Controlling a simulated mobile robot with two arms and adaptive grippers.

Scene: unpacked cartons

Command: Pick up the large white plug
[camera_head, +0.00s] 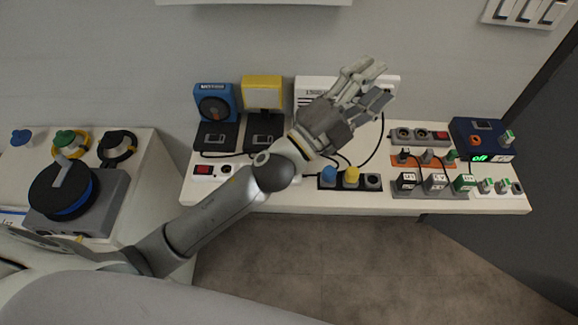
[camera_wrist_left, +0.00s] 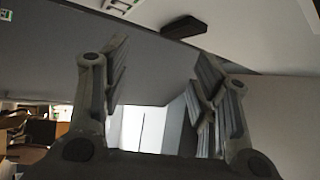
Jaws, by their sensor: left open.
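My left gripper (camera_head: 381,82) is open and empty, raised over the back of the white table. Its open fingers also show in the left wrist view (camera_wrist_left: 157,85) with nothing between them. I cannot clearly make out one large white plug. My forearm and hand hide part of the table's middle and the white 1500-labelled box (camera_head: 313,88). My right gripper is out of view.
The table (camera_head: 400,208) holds blue and yellow devices, power strips, coloured plugs and black cables. A black strip (camera_head: 346,188) carries a blue and a yellow plug. At the left, another white surface (camera_head: 140,140) holds a cable reel (camera_head: 62,190) and several cables. A wall stands behind.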

